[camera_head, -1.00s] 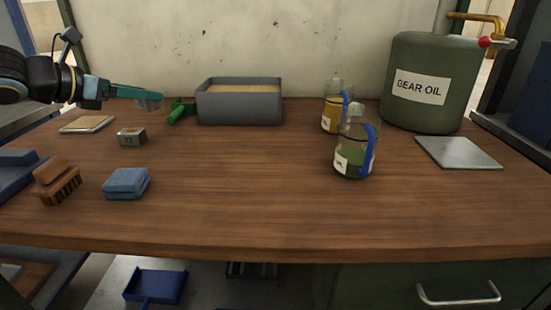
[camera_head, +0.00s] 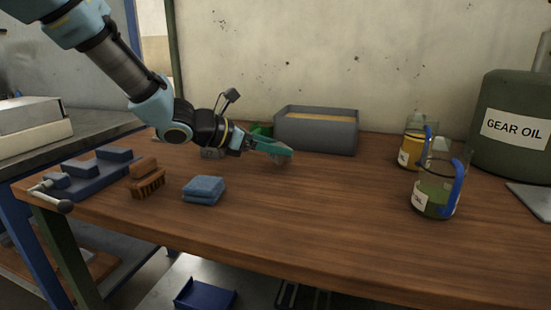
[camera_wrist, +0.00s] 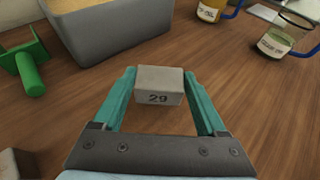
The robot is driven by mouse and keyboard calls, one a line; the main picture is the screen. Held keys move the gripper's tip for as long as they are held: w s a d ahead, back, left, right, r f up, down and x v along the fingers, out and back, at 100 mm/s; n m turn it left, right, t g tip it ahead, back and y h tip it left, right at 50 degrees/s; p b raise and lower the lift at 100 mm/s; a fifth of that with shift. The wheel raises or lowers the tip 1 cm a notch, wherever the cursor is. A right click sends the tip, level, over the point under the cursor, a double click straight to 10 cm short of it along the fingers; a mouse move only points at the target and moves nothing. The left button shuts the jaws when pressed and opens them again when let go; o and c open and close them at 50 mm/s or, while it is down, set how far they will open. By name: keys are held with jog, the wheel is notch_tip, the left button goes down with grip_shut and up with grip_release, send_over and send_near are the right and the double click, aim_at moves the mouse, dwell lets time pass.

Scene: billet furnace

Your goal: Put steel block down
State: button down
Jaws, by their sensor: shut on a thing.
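A grey steel block (camera_wrist: 158,84) marked 29 sits between the two teal fingertips of my gripper (camera_wrist: 159,76) in the wrist view. In the head view my gripper (camera_head: 278,151) is over the wooden workbench (camera_head: 330,205), in front of the grey bin, and the block (camera_head: 283,159) shows small at its tips. The block is low, close to the bench top; I cannot tell whether it touches. A second steel block (camera_head: 212,154) stands on the bench, partly hidden behind my arm.
The grey bin (camera_head: 315,135) with tan filling and a green object (camera_wrist: 28,68) stand behind. A blue cloth (camera_head: 204,189) and a brush (camera_head: 147,180) lie left. Two jugs (camera_head: 437,190) and a gear oil drum (camera_head: 515,125) stand right. The bench middle is clear.

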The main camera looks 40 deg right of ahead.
jog(key=shift+f, duration=1.2)
jog(key=shift+f+b, duration=0.2)
jog(key=shift+b, duration=0.1)
grip_release()
jog(key=shift+r+p, duration=0.2)
jog(key=shift+p, duration=0.1)
jog(key=v, duration=1.2)
